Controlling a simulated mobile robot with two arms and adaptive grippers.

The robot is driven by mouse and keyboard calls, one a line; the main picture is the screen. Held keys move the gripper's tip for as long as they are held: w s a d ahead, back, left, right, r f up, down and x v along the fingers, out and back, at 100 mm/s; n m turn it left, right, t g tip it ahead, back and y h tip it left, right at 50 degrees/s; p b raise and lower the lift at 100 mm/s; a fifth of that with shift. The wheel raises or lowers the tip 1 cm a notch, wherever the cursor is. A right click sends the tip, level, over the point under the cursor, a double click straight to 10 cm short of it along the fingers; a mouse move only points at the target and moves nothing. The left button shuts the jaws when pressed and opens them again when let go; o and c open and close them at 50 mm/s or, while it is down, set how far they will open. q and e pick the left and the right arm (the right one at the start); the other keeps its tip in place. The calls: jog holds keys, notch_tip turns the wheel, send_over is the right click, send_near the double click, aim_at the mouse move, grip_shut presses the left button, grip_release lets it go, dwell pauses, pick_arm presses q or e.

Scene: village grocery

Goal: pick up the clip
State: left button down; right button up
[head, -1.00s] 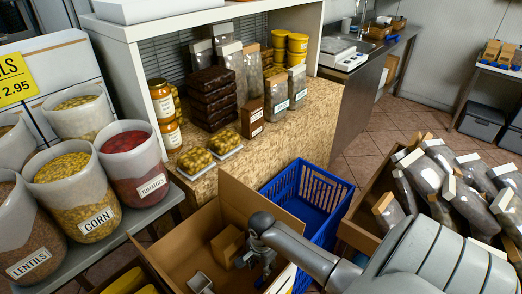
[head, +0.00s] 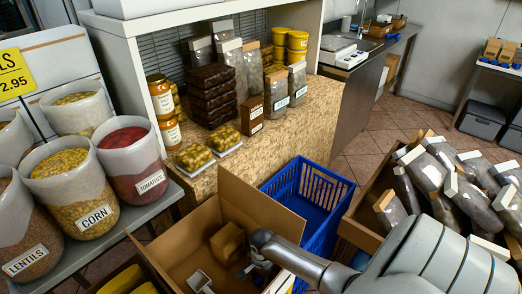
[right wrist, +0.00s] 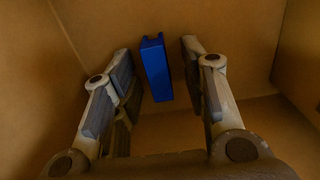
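A small blue block-like thing, which I take to be the clip (right wrist: 156,68), shows in the right wrist view against the brown cardboard. My right gripper (right wrist: 158,58) is open, with one finger on each side of the clip in the picture. Gaps show on both sides, and I see no contact. In the head view my right gripper (head: 257,273) is low inside the open cardboard box (head: 262,208); my arm partly hides it. My left gripper is not in view.
The box also holds a brown block (head: 227,243) and a pale grey item (head: 199,281). A blue plastic basket (head: 318,215) stands behind it. A crate of bagged goods (head: 359,233) is at the right, and tubs of corn (head: 75,190) and other food at the left.

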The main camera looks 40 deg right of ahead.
jog(key=c, duration=0.7)
jog(key=shift+r, duration=0.15)
